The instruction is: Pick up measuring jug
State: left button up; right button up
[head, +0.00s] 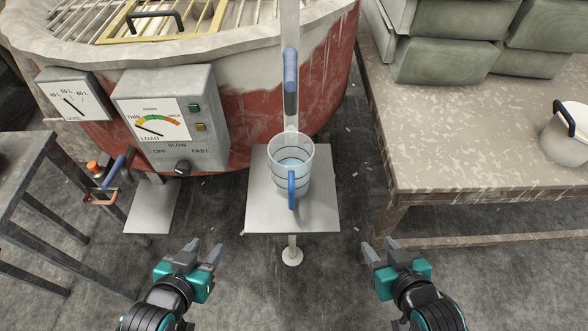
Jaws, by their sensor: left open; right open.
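The measuring jug (298,165) is a clear cylinder with dark rings and a blue handle (292,189) facing me. It stands upright on a small grey metal shelf (265,212), and its inside looks bluish near the bottom. My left gripper (204,250) is open and empty, in front of the shelf and to the left of the jug. My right gripper (378,250) is open and empty, in front of the shelf and to the right of the jug. Neither gripper touches the jug.
A post with a blue lever (290,75) rises behind the jug. A red and white vat (325,75) with a control box (170,118) stands behind left. A speckled table (455,150) with grey-green blocks (445,62) and a white pot (572,135) is right. A dark bench (22,165) is left.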

aim_at(292, 152)
jog(key=k+z, duration=0.1)
jog(key=z, duration=0.25)
jog(key=i+z, duration=0.1)
jog(key=z, duration=1.5)
jog(key=k+u, duration=0.15)
jog(key=u, duration=0.3)
jog(key=k+j+u, duration=0.1)
jog(key=u, duration=0.4)
jog(key=j+u, duration=0.35)
jog(key=u, duration=0.15)
jog(key=i, duration=0.3)
